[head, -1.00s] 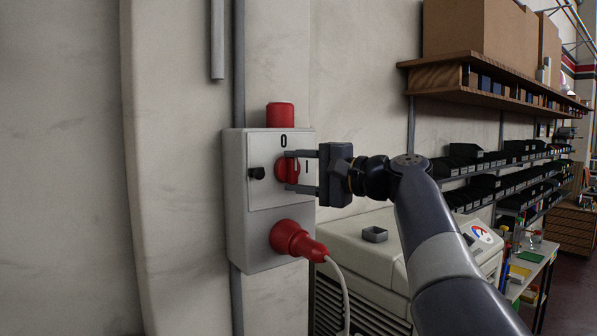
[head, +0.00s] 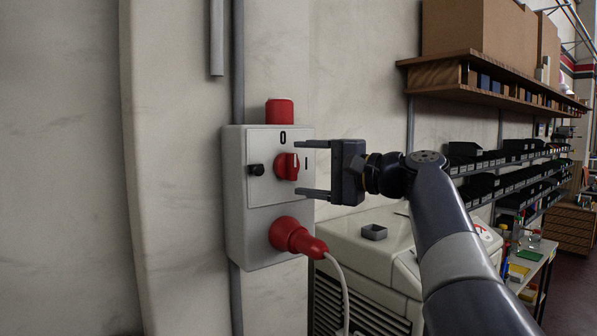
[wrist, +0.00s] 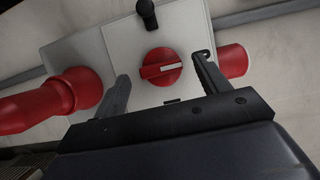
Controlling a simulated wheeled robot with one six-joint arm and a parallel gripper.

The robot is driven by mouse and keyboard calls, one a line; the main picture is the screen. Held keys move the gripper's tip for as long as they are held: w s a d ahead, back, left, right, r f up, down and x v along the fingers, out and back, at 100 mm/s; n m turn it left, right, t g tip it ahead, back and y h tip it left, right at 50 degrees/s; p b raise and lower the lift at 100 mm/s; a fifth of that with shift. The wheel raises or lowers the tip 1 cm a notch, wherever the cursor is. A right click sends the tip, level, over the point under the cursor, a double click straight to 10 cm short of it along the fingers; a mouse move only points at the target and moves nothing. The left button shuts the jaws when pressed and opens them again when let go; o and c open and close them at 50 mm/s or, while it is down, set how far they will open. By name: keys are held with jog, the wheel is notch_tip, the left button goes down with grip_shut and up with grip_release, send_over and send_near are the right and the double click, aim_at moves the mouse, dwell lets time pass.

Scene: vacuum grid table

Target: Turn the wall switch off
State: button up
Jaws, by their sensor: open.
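The wall switch is a red rotary knob (head: 287,166) on a light grey box (head: 240,215) fixed to the wall. A "0" is printed above the knob and an "I" to its right. In the wrist view the white line on the knob (wrist: 160,69) runs along the box's height, in line with the "0" side. My gripper (head: 299,168) is open and empty. Its fingers, one above and one below the knob's height, stand apart from it on the right. The wrist view shows a clear gap between the knob and each finger.
A red plug (head: 295,238) with a white cable sits low on the box. A black latch (head: 256,170) is left of the knob, and a red cap (head: 280,111) is on top. A white machine (head: 350,240) stands below my arm. Shelves are at right.

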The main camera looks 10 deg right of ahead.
aim_at(290, 166)
jog(key=b+v, duration=0.1)
jog(key=v, duration=0.7)
jog(key=shift+d, duration=0.1)
jog(key=p+x, duration=0.1)
jog(key=x, duration=0.9)
jog(key=shift+w+a+p, duration=0.25)
jog(key=shift+a+p, duration=0.05)
jog(key=shift+p, duration=0.1)
jog(key=shift+s+d, duration=0.1)
